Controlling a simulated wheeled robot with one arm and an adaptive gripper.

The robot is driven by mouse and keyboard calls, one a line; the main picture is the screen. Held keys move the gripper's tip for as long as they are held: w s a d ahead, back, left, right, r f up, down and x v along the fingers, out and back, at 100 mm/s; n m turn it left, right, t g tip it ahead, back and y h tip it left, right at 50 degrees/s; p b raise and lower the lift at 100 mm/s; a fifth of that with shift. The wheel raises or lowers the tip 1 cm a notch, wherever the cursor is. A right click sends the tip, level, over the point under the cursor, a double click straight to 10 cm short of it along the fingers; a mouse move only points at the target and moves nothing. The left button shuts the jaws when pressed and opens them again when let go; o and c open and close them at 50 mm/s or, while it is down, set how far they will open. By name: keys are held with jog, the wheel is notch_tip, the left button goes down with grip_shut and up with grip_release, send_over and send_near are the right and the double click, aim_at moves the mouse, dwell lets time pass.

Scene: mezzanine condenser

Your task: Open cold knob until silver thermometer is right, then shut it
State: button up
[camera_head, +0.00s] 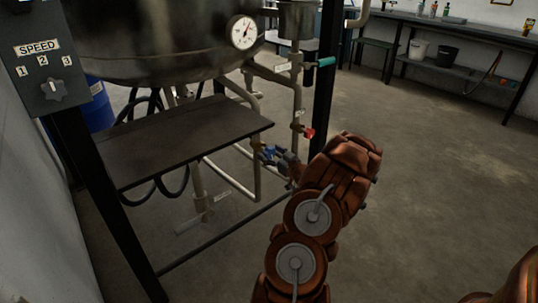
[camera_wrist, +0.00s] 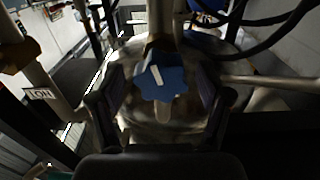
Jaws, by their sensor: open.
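The blue knob (camera_head: 268,153) sits on the piping under the vessel, beyond the bench corner. In the wrist view the blue knob (camera_wrist: 160,76), with a white mark on its face, lies between my two fingers. My gripper (camera_head: 281,160) is open around it, with visible gaps at both sides in the wrist view (camera_wrist: 161,90). A round dial thermometer (camera_head: 243,32) with a silver rim and a red needle is on the vessel's front. The needle points up and to the right; its scale is too small to read.
A red valve handle (camera_head: 308,133) and a teal handle (camera_head: 325,62) are on nearby pipes. A dark post (camera_head: 325,80) stands beside them. A dark shelf (camera_head: 190,140) is left of the knob. A speed switch box (camera_head: 45,70) is at far left. Floor at right is clear.

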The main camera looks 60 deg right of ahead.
jog(key=shift+w, duration=0.35)
jog(key=c, duration=1.2)
